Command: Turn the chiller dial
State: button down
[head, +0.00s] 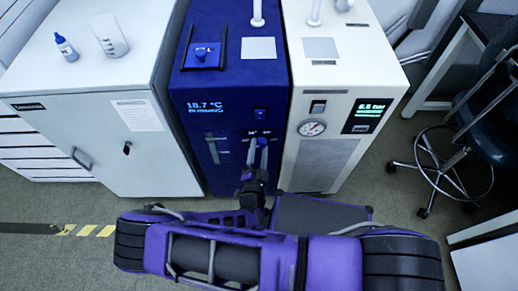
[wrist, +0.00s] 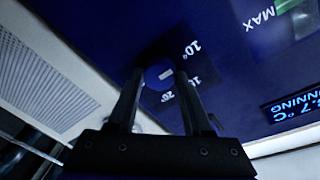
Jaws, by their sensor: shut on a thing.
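The blue chiller (head: 225,120) stands in the middle of the head view, with a lit display (head: 205,107) reading 18.7 °C. Its dial (wrist: 158,77) is a small round blue knob with a pale pointer mark, in the wrist view. Scale marks for 10° and 20° show beside it. My gripper (head: 257,143) reaches up to the chiller's front panel, and its fingertips (wrist: 160,82) sit on either side of the dial, shut on it. In the head view the fingers mostly hide the dial.
A white unit with a pressure gauge (head: 312,128) stands close on the right. A white cabinet (head: 95,125) stands on the left, with a bottle (head: 66,48) and a beaker (head: 108,36) on top. A wheeled chair (head: 478,110) is at the far right.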

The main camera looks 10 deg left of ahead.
jog(key=shift+c, duration=1.6)
grip_release()
